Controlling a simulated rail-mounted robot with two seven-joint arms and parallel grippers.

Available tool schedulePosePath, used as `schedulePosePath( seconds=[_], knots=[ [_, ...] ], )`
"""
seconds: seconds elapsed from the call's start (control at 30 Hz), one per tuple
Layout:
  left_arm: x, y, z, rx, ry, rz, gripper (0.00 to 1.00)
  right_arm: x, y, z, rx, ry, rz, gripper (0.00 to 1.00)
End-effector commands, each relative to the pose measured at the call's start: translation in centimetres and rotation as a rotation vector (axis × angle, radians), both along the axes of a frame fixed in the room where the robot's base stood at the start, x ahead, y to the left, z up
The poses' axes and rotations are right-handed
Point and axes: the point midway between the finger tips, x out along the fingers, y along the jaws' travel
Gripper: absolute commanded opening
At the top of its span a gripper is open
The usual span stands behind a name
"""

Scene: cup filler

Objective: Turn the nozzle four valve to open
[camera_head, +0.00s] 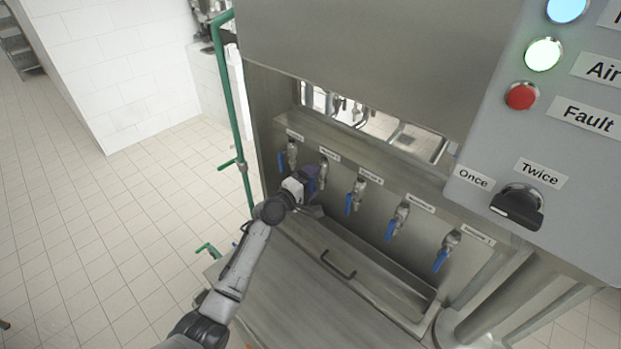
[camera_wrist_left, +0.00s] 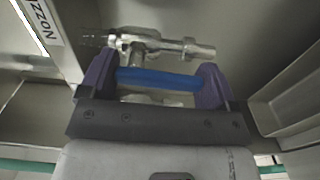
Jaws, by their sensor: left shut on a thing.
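My left gripper (camera_head: 317,179) is at the second valve from the left in the row on the steel filler. In the left wrist view, its two purple fingers (camera_wrist_left: 160,85) are shut on the blue valve handle (camera_wrist_left: 158,79), one finger at each end. The handle lies across the picture, just below the metal valve body (camera_wrist_left: 165,47). A label (camera_wrist_left: 38,20) beside it starts with "Nozz"; its number is cut off. In the head view the gripper hides most of this valve. My right gripper is not in view.
Other valves with blue handles hang down beside it: one at left (camera_head: 291,156) and several to the right, the nearest here (camera_head: 354,196). A drain tray (camera_head: 390,291) lies below. A control panel (camera_head: 570,150) stands at right, and a green pipe (camera_head: 233,100) at left.

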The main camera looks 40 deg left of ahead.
Motion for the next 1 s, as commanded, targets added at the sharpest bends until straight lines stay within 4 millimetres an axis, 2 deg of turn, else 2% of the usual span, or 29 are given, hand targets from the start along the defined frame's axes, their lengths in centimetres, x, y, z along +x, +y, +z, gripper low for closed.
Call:
schedulePosePath(
  seconds=[0.67,0.7,0.87,1.0],
  knots=[
    [-0.02,-0.11,0.02,-0.057,0.004,0.000,0.59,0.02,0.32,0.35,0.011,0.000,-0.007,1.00],
    [-0.01,-0.11,0.02,-0.057,0.004,0.000,0.85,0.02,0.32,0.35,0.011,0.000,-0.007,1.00],
    [-0.01,-0.11,0.01,-0.055,0.004,0.000,1.00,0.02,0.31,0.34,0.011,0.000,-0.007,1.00],
    [-0.01,-0.12,0.01,-0.054,0.004,0.000,1.00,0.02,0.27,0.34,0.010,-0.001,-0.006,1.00]
  ],
)
